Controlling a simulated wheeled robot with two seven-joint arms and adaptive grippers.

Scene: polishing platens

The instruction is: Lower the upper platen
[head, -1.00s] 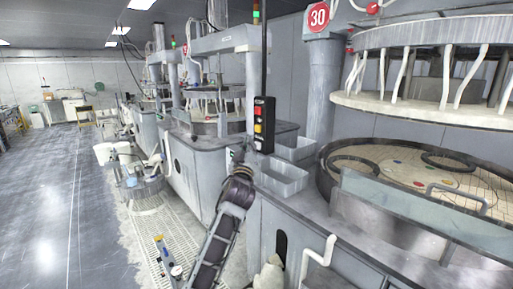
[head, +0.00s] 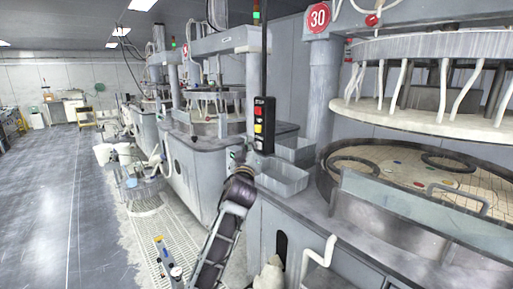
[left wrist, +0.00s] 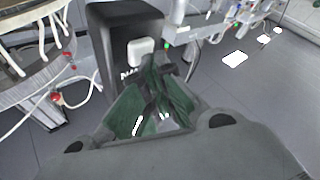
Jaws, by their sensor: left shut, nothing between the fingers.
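The upper platen (head: 420,108) is a thick pale disc at the right, hung with white hoses. It is raised, with a clear gap above the lower platen (head: 400,172). A black control box (head: 264,125) with red, yellow and black buttons hangs on a dark pole left of the machine. My left gripper (head: 237,158) is at the box's lower left. In the left wrist view its green fingers (left wrist: 155,75) are shut and empty. Their tips are at a white button (left wrist: 140,52) on the dark box (left wrist: 112,38); I cannot tell whether they touch. My right gripper is not in view.
Grey bins (head: 283,178) sit on the machine's bench just below the control box. A metal guard with a handle (head: 460,195) stands before the lower platen. Other similar machines (head: 195,140) line the wall at the back left. The floor (head: 50,190) at the left is clear.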

